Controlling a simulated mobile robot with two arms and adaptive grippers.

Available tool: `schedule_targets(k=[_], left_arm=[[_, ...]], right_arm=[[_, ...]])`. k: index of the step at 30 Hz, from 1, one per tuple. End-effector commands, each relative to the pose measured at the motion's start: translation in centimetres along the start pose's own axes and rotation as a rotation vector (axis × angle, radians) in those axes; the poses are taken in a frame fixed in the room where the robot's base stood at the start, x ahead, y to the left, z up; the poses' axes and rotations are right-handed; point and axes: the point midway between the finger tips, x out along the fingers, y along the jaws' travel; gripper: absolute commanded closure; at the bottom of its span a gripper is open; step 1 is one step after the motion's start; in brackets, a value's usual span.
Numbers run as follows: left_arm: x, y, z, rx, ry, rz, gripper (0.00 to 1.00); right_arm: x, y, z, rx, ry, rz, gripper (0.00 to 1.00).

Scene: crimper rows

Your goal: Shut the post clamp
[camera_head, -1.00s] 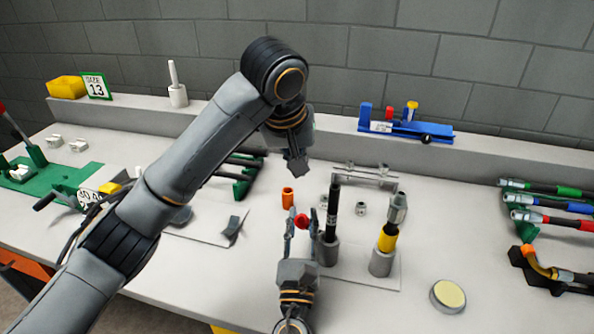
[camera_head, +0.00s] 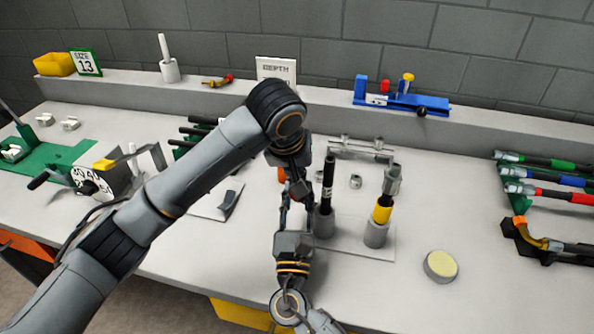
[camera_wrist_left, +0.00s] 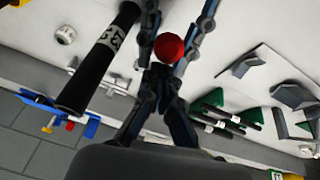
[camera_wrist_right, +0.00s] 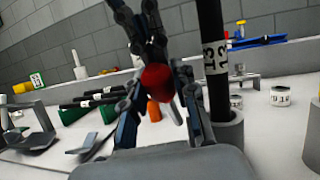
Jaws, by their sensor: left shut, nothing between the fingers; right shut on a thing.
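My right gripper (camera_wrist_right: 158,84) is shut on a round red knob (camera_wrist_right: 156,80), beside the near post holder. The knob also shows in the left wrist view (camera_wrist_left: 169,48). My left gripper (camera_wrist_left: 158,74) is shut and empty, pointing down at the same knob, its tips very close to it. A black tube marked 13 (camera_head: 328,185) stands upright in a grey round holder (camera_head: 324,225). A second grey holder (camera_head: 376,234) has a yellow-banded post with a metal fitting (camera_head: 392,180). The grippers hide what the knob is attached to, so I cannot tell the clamp's state.
An orange cylinder (camera_wrist_right: 154,111) stands just behind the grippers. A metal rail frame (camera_head: 362,150) and small marked nuts (camera_head: 355,181) lie behind the posts. A round yellow-topped pad (camera_head: 440,265) lies to the right, with hoses on a rack (camera_head: 540,190) beyond.

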Motion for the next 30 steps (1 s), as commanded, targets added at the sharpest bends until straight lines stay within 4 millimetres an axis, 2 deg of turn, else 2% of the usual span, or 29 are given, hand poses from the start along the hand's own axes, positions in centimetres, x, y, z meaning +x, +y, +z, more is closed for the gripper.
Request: schedule_targets(k=[11,19,20,21,30], left_arm=[[0.3,-0.1,1.7,0.003,0.050,0.008,1.00],[0.4,-0.1,1.9,0.006,0.046,0.007,1.00],[0.5,-0.1,1.9,0.006,0.046,0.007,1.00],[0.5,-0.1,1.9,0.006,0.046,0.007,1.00],[0.3,-0.1,1.6,0.003,0.055,0.009,1.00]], right_arm=[[0.0,0.0,-0.1,0.001,0.001,-0.001,1.00],[0.2,-0.1,0.1,0.001,-0.002,-0.003,1.00],[0.2,-0.1,0.1,0.001,-0.002,-0.003,0.71],[0.2,-0.1,0.1,0.001,-0.002,-0.003,0.62],[0.0,0.0,0.0,0.001,0.000,-0.001,0.61]])
